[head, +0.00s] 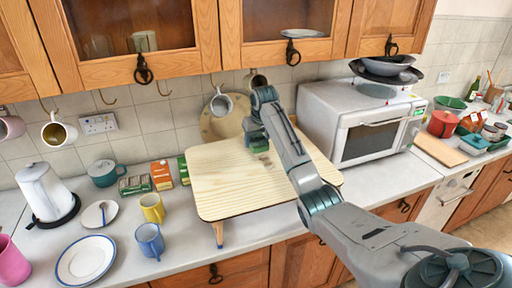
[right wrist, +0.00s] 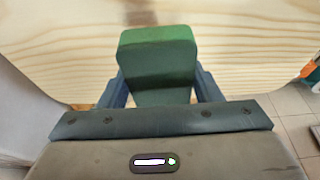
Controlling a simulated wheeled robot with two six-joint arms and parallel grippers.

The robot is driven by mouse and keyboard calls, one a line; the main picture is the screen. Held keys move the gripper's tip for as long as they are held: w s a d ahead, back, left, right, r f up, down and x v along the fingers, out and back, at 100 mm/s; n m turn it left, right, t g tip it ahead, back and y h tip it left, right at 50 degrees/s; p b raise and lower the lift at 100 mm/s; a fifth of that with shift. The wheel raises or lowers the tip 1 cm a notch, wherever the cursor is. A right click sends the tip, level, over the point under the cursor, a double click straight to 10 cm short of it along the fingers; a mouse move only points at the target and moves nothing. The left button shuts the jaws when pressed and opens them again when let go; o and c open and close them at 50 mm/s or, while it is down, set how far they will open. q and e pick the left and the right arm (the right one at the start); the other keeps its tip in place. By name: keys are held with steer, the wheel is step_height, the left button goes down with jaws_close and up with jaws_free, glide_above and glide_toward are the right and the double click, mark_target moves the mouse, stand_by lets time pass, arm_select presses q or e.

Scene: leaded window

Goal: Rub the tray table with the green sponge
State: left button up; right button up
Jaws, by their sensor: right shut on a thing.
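The tray table (head: 232,190) is a light wooden top on short legs, standing on the counter in the middle of the head view. Its grained top also fills the upper part of the right wrist view (right wrist: 75,45). My right gripper (head: 257,143) is over the back part of the tray table, shut on the green sponge (right wrist: 158,55). The sponge sticks out between the two fingers in the wrist view. In the head view the sponge (head: 260,148) shows small below the gripper; I cannot tell whether it touches the top. My left gripper is not in view.
A white microwave (head: 350,125) stands close to the right of the tray table. Wall cupboards (head: 140,40) and a hanging mug (head: 221,103) are above.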

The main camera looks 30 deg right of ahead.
steer(key=shift+w+r, duration=0.1)
steer(key=shift+r, duration=0.7)
steer(key=shift+w+d+r, duration=0.15)
steer(key=shift+w+r, duration=0.05)
steer(key=shift+r, duration=0.35)
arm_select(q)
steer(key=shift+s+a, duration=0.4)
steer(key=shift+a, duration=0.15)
arm_select(e)
steer(key=shift+s+r, duration=0.2)
steer(key=shift+r, duration=0.25)
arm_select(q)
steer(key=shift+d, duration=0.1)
arm_select(e)
steer(key=shift+w+f, duration=0.1)
steer(key=shift+f, duration=0.05)
